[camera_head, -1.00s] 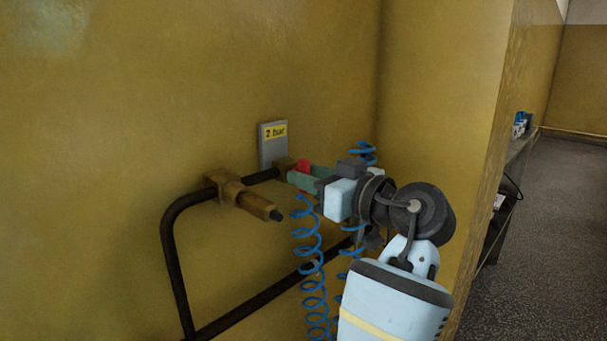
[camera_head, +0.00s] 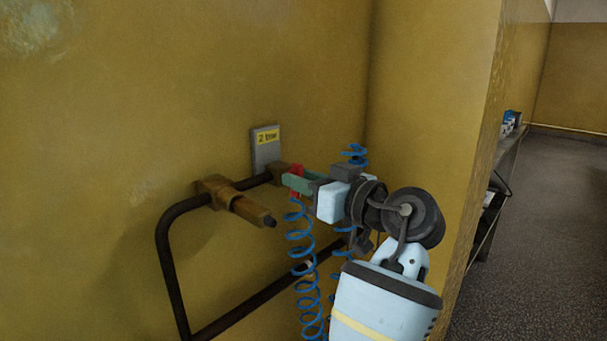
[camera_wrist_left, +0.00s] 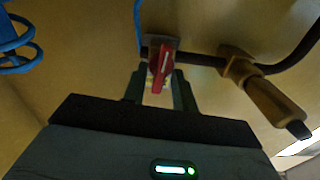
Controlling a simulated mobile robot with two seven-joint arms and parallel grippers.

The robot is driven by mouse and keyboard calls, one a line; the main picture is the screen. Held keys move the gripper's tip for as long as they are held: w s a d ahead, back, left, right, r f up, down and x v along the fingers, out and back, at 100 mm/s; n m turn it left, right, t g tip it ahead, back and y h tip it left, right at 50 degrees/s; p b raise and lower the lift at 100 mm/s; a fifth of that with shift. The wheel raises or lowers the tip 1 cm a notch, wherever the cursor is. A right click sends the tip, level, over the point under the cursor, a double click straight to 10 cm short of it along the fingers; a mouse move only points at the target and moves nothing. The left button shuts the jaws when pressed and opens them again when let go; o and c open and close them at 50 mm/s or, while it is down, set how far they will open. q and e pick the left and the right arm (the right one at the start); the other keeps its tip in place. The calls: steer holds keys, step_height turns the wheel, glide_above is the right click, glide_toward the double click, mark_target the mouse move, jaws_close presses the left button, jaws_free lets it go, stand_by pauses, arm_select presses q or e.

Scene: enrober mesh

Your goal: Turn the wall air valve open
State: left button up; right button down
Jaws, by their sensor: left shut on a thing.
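The wall air valve's red handle (camera_head: 296,171) is on the dark pipe, just below and right of a grey plate with a yellow "2 bar" label (camera_head: 268,137). My left gripper (camera_head: 298,182) has its green fingers closed around the handle, partly hiding it. In the left wrist view, the red handle (camera_wrist_left: 161,66) stands nearly upright between the two fingertips (camera_wrist_left: 160,88). The valve body is mostly hidden behind the fingers. My right gripper is not in view.
A brass fitting with a dark tip (camera_head: 238,205) sticks out of the pipe (camera_head: 172,262) left of the valve. Blue coiled hoses (camera_head: 303,255) hang below the gripper. A wall corner is close on the right, with a shelf (camera_head: 494,195) beyond it.

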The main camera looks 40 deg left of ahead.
arm_select(q)
steer(key=m+p, duration=0.2)
steer(key=p, duration=0.1)
steer(key=m+p, duration=0.5)
steer(key=p, duration=0.1)
steer(key=shift+w+r+m, duration=0.15)
steer(key=shift+r+m, duration=0.1)
steer(key=shift+m, duration=0.15)
steer(key=m+p, duration=0.5)
steer(key=m, duration=0.1)
steer(key=m+p, duration=0.3)
steer(key=shift+w+f+p, duration=0.15)
steer(key=shift+f+p, duration=0.15)
steer(key=shift+f, duration=0.1)
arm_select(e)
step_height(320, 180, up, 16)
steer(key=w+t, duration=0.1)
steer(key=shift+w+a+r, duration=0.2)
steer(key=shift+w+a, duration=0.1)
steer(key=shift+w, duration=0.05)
arm_select(q)
steer(key=shift+f, duration=0.1)
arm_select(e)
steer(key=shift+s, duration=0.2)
arm_select(q)
steer(key=o, duration=0.5)
steer(key=shift+o, duration=0.5)
steer(key=shift+a, duration=0.1)
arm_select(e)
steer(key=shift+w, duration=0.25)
